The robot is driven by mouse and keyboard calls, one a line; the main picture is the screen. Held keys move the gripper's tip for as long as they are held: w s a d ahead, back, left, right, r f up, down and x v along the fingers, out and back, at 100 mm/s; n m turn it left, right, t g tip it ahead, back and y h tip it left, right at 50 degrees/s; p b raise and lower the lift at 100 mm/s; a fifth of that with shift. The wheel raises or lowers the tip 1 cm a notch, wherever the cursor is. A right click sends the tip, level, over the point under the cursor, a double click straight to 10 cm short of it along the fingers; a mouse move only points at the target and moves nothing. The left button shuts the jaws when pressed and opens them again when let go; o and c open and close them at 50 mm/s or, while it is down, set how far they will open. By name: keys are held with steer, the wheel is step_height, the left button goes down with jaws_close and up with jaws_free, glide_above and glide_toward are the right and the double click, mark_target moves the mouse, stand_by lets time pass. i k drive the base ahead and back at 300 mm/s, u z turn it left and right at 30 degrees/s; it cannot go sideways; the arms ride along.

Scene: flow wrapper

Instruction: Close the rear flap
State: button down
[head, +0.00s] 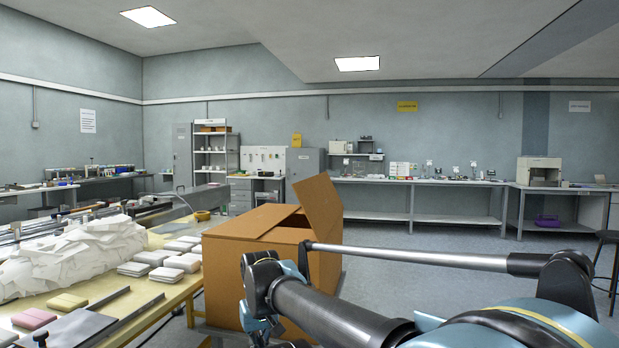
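An open cardboard box (225,270) stands in the middle of the head view, right of the yellow table. One tall flap (320,207) on its right side stands up, leaning a little. Another flap (248,222) lies low across the left part of the top. Which one is the rear flap I cannot tell for sure. My arm reaches in from the lower right, in front of the box, and hides its lower right part. My gripper (262,325) seems to be at the arm's far end, low before the box's front; its fingers are not clear.
A yellow table (168,297) at left holds white wrapped packs (168,274), a crumpled white heap (75,258) and metal rails. A long workbench (420,184) lines the back wall. Open grey floor (400,245) lies behind and right of the box. A dark stool (608,240) stands far right.

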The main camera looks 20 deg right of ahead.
mark_target(319, 200)
steer(key=k, duration=0.65)
steer(key=z, duration=0.65)
steer(key=i, duration=0.5)
